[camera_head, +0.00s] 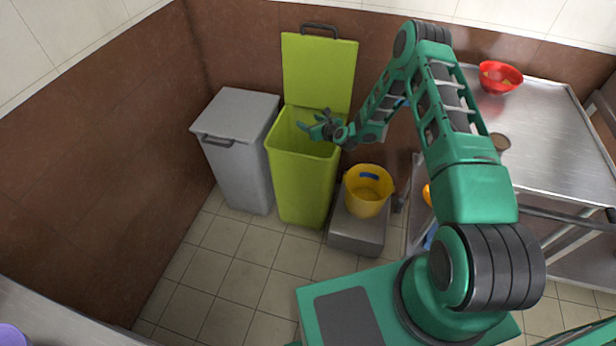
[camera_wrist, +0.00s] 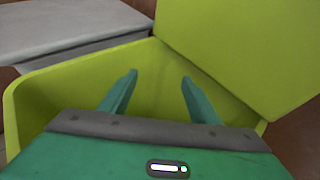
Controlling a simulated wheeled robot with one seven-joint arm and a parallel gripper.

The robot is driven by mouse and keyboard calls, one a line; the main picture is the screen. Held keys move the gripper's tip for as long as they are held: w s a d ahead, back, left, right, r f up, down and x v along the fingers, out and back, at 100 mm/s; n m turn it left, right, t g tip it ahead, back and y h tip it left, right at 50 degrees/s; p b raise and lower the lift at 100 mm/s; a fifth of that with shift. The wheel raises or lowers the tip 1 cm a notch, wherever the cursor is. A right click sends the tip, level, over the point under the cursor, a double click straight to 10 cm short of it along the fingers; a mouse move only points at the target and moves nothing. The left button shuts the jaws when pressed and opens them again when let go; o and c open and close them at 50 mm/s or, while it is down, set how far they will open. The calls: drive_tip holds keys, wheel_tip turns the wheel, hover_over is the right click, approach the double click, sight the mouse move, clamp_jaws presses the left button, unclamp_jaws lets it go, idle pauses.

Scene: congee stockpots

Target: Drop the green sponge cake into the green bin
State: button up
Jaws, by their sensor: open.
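The green bin (camera_head: 302,185) stands against the back wall with its lid (camera_head: 318,72) raised upright. My gripper (camera_head: 305,126) is over the bin's open mouth. In the wrist view, the two fingers of my gripper (camera_wrist: 158,92) are spread apart with nothing between them, and they point into the green bin (camera_wrist: 75,82). The bin's raised lid (camera_wrist: 245,50) is at the right there. The green sponge cake is not visible in either view; the bin's floor is hidden.
A grey bin (camera_head: 238,165) with a shut lid stands left of the green bin. A yellow bucket (camera_head: 367,192) sits on a grey step (camera_head: 356,232) to the right. A steel table (camera_head: 550,140) holds a red bowl (camera_head: 500,78). The tiled floor in front is clear.

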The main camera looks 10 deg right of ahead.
drive_tip(key=v, duration=0.9)
drive_tip(key=s+d+r+n+g+h, duration=0.1)
drive_tip(key=s+d+r+n+g, duration=0.35)
drive_tip(key=s+r+n, duration=0.55)
drive_tip(key=s+d+r+n+g+h, duration=0.25)
drive_tip(key=s+d+r+n, duration=0.35)
drive_tip(key=s+r+n, duration=0.45)
drive_tip(key=s+d+r+n+g, duration=0.1)
drive_tip(key=s+r, duration=0.3)
drive_tip(key=s, duration=0.7)
drive_tip(key=s+d+r+n+g, duration=0.1)
drive_tip(key=s+r, duration=0.4)
drive_tip(key=s, duration=0.6)
drive_tip(key=s+d+r+n+g, duration=0.1)
drive_tip(key=s+r+n+g, duration=0.2)
drive_tip(key=s, duration=0.8)
wheel_tip(320, 180, up, 2)
drive_tip(key=shift+s+d+r+n+g, duration=0.1)
drive_tip(key=shift+s+d+n+g, duration=0.1)
drive_tip(key=shift+d+n+g, duration=0.15)
